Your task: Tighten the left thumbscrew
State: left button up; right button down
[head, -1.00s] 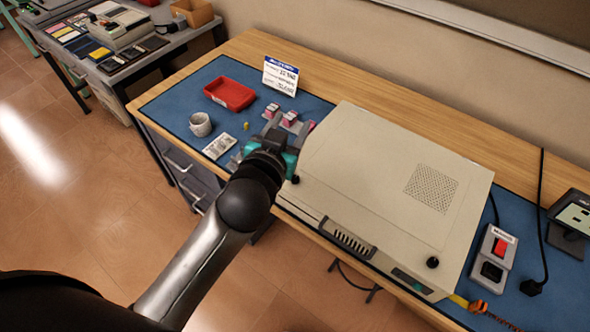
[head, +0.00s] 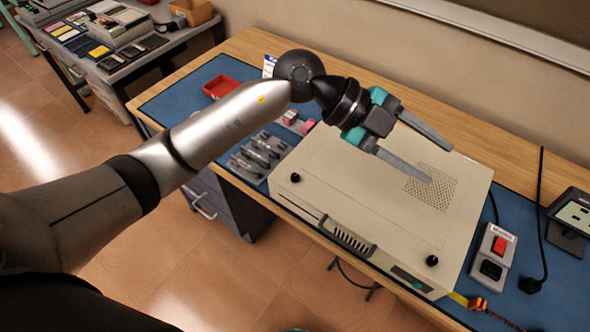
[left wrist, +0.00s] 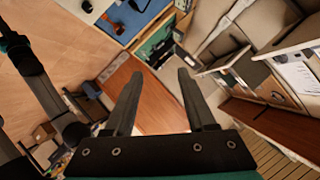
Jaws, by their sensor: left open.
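The beige case (head: 350,190) lies flat on the blue mat. The left thumbscrew (head: 295,177), a small black knob, stands at the front left corner of the case top. A second black thumbscrew (head: 432,261) stands near its front right corner. My left gripper (head: 440,164) is open and empty, with its fingers spread above the case near the vent grille, well right of and behind the left thumbscrew. In the left wrist view its open fingers (left wrist: 158,78) have nothing between them, and no thumbscrew can be made out.
A red tray (head: 220,87) and grey holders (head: 258,152) with small parts are left of the case. My left arm crosses above the bench's left part.

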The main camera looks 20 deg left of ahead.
pick_arm(q)
jog(key=w+a+f+n+y, duration=0.1)
jog(key=w+a+f+y, duration=0.2)
jog(key=a+f+y, duration=0.3)
jog(key=n+y, duration=0.4)
jog(key=y, duration=0.3)
send_near(295, 176)
notch_tip(295, 176, down, 8)
jog(key=shift+s+d+f+b, duration=0.1)
jog(key=shift+s+f+b, duration=0.05)
jog(key=shift+b, duration=0.3)
jog(key=shift+c, duration=0.2)
grip_shut()
